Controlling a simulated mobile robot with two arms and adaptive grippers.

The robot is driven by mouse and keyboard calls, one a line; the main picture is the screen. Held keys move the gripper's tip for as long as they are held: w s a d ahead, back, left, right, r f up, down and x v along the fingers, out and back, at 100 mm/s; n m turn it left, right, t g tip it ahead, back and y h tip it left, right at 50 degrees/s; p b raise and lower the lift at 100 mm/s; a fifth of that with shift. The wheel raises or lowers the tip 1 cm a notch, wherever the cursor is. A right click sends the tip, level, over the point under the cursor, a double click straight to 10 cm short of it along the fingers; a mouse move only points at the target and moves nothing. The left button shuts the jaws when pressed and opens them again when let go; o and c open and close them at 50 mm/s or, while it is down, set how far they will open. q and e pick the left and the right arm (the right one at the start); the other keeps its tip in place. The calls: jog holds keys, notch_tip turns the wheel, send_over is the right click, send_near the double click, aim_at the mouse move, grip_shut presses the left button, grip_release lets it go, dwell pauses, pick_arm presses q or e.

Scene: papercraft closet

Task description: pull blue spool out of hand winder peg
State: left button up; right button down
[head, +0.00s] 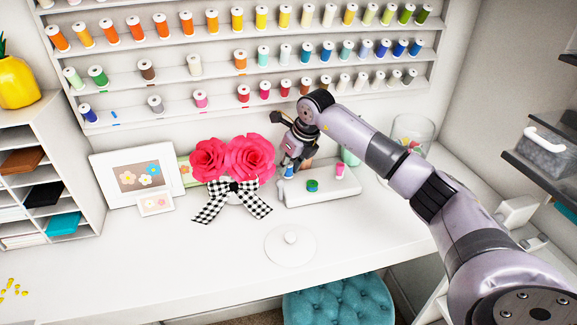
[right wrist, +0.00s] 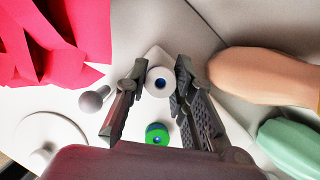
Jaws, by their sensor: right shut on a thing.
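The blue spool (head: 288,172) is at the left end of the white hand winder (head: 335,190), below my right gripper (head: 291,163). In the right wrist view, its white top with a blue centre (right wrist: 159,82) lies between the two fingertips (right wrist: 160,75). My right gripper is shut on it. The gripper hides part of the spool in the head view, and I cannot tell whether it is still on its peg. A green spool (head: 312,185) and a pink spool (head: 340,171) also stand on the winder. My left gripper is not in view.
Pink paper flowers (head: 232,158) with a checkered bow stand left of the winder. A white disc with a knob (head: 290,246) lies in front. A glass jar (head: 411,137) stands behind to the right. Spool racks (head: 260,50) line the wall. The front left desktop is mostly clear.

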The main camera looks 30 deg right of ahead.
jog(key=shift+r+p, duration=1.1)
jog(key=shift+r, duration=0.8)
jog(key=shift+r+p, duration=0.95)
jog(key=shift+r, duration=0.55)
jog(key=shift+r+p, duration=0.95)
jog(key=shift+r, duration=0.55)
jog(key=shift+r, duration=0.1)
jog(key=shift+r+p, duration=0.95)
jog(key=shift+r, duration=0.45)
jog(key=shift+r+p, duration=1)
jog(key=shift+r, duration=0.5)
